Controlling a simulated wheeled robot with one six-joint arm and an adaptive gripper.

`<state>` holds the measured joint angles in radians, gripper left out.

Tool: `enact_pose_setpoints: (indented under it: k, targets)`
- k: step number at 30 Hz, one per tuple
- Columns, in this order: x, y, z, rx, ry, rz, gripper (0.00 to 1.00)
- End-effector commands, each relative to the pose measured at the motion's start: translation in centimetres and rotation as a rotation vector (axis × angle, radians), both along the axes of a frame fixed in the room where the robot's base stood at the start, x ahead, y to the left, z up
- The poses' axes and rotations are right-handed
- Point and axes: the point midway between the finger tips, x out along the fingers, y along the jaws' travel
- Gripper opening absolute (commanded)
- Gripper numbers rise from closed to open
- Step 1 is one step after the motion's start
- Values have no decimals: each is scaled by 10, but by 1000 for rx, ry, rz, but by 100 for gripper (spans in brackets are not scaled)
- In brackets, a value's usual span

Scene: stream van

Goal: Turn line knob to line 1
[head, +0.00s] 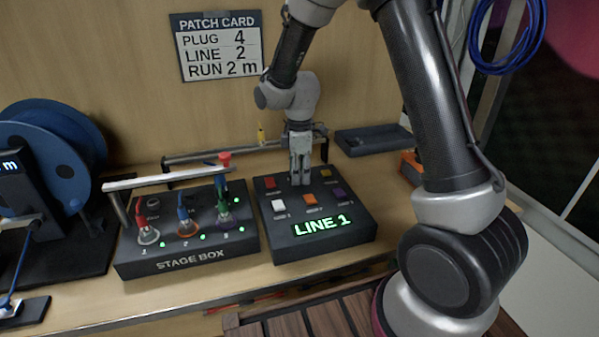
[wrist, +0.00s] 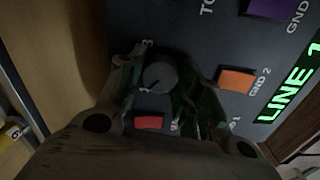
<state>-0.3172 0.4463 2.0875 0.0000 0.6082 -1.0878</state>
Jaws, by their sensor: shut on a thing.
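The line knob (wrist: 160,77) is a round dark grey knob with a light pointer mark, seen between my fingers in the wrist view. My gripper (wrist: 162,84) is shut on it, one finger on each side. In the head view my gripper (head: 300,182) points straight down at the back of the dark switch box (head: 350,243) and hides the knob. The box's green display (head: 321,226) reads LINE 1, and part of it also shows in the wrist view (wrist: 292,90).
The box top carries several coloured buttons, including a white one (head: 278,205) and an orange one (head: 310,198). The stage box (head: 187,256) with plugged cables stands to the left. A patch card (head: 218,46) on the wall reads PLUG 4, LINE 2, RUN 2 m.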

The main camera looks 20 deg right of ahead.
Motion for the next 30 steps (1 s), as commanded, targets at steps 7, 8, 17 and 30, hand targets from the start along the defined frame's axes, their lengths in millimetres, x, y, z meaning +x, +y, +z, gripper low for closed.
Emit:
enact_pose_setpoints:
  k: [7,8,17,30]
  targets:
    - [1,0,1,1,-2,121,11]
    - [1,0,1,1,-2,131,11]
    - [1,0,1,1,-2,181,11]
    - [1,0,1,0,-2,183,51]
